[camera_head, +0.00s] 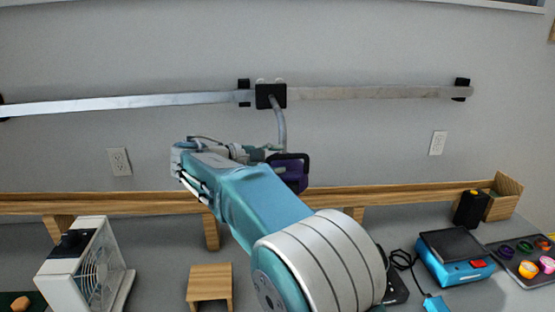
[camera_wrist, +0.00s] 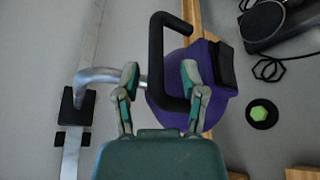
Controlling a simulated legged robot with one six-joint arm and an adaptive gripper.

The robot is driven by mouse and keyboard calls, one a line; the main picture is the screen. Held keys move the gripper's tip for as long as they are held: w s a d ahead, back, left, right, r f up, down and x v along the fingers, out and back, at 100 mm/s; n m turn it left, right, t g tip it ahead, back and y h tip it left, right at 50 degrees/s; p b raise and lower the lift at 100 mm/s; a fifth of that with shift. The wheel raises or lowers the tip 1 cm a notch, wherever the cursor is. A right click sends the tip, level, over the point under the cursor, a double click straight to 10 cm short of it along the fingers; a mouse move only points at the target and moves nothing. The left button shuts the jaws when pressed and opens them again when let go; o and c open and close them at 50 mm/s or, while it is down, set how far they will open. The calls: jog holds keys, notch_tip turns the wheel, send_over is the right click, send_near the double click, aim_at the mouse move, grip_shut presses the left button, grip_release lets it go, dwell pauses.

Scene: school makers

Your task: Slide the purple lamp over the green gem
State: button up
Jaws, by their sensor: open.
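The purple lamp (camera_head: 290,182) hangs from a metal wall rail (camera_head: 370,92) by a grey curved neck and a black mount (camera_head: 270,95). It also shows in the wrist view (camera_wrist: 222,88), with a black handle (camera_wrist: 156,55) on it. My gripper (camera_wrist: 160,74) is open, with the handle's straight bar between its fingers in that picture; I cannot tell whether they touch it. In the head view my gripper (camera_head: 268,153) is at the lamp's left side. The green gem (camera_wrist: 258,113) lies on a black disc, apart from the lamp. I do not see the gem in the head view.
A wooden ledge (camera_head: 400,189) runs along the wall below the rail. On the table are a white fan box (camera_head: 100,270), a wooden block (camera_head: 210,285), a blue device (camera_head: 453,258) with a cable, and a tray (camera_head: 513,277) of coloured pieces.

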jog(key=v, duration=1.2)
jog(key=shift+a, duration=0.15)
jog(key=shift+w, duration=0.15)
jog(key=s+d+f+m+g+y, duration=0.1)
jog(key=s+d+y, duration=0.25)
jog(key=d, duration=0.55)
jog(key=s+d+f+m+g+y, duration=0.25)
jog(key=s+d, duration=0.25)
jog(key=d, duration=0.5)
jog(key=s+d+f+m+t+y, duration=0.1)
jog(key=s+f+m+y, duration=0.3)
jog(key=s, duration=0.6)
jog(key=s+d+f+m+t+y, duration=0.1)
jog(key=s+d+f+m+y, duration=0.2)
jog(key=s+f, duration=0.4)
jog(key=s+m+y, duration=0.1)
jog(key=s, duration=0.2)
jog(key=shift+f, duration=0.15)
